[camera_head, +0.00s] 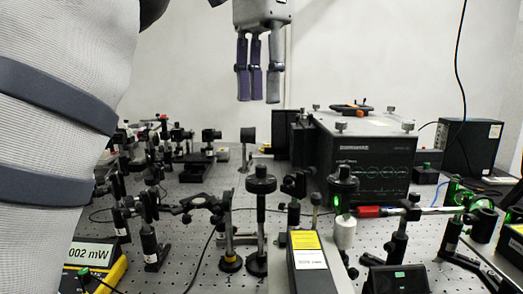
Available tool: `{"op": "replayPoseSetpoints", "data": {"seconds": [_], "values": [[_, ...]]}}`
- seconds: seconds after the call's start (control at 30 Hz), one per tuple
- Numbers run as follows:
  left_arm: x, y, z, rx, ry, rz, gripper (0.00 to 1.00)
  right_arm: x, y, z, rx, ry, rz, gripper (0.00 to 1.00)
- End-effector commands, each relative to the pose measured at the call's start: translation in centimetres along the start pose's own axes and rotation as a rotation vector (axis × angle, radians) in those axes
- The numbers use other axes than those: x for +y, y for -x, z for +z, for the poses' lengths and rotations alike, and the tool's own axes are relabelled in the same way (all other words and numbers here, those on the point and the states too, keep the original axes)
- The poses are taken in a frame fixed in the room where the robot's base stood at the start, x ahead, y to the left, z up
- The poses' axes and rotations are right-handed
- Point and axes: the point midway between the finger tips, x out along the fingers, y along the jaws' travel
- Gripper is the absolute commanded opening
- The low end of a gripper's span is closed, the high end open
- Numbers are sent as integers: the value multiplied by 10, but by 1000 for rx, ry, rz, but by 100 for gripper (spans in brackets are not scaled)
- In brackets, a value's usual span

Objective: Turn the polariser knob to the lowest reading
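My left gripper (258,85) hangs at the top centre, fingers pointing straight down, high above the bench and touching nothing. Its fingers are straight with a gap between them, and nothing is held. A yellow-edged power meter (88,252) at the lower left reads "002 mW"; my arm may hide the start of the number. Two post-mounted parts with round black tops stand near the front: one at the centre (260,184) and one further right (343,179). I cannot tell which part is the polariser knob. My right gripper is out of view.
The perforated optical bench (190,235) is crowded with posts and mounts. A black instrument box (372,155) stands at the back right, with a yellow-labelled box (309,255) at the front. A cable (460,60) hangs at the upper right. My arm blocks the left side.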

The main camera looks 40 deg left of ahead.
Motion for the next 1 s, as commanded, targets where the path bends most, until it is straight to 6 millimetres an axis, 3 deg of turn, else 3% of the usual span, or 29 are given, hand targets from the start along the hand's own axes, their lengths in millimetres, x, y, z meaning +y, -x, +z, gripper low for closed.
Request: {"op": "replayPoseSetpoints", "data": {"seconds": [0.17, 0.4, 0.57, 0.93, 1.0], "values": [[1, -21, 2, -1, -1, 1, 36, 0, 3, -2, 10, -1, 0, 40], [1, -81, 2, -1, -1, 1, 36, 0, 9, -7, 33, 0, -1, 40], [0, -109, 1, -1, 0, 0, 36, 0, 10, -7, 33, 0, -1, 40], [0, -119, 0, 0, 0, 0, 36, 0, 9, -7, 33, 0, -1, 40], [0, -119, 0, 0, 0, 0, 20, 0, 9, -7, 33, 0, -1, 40]]}}
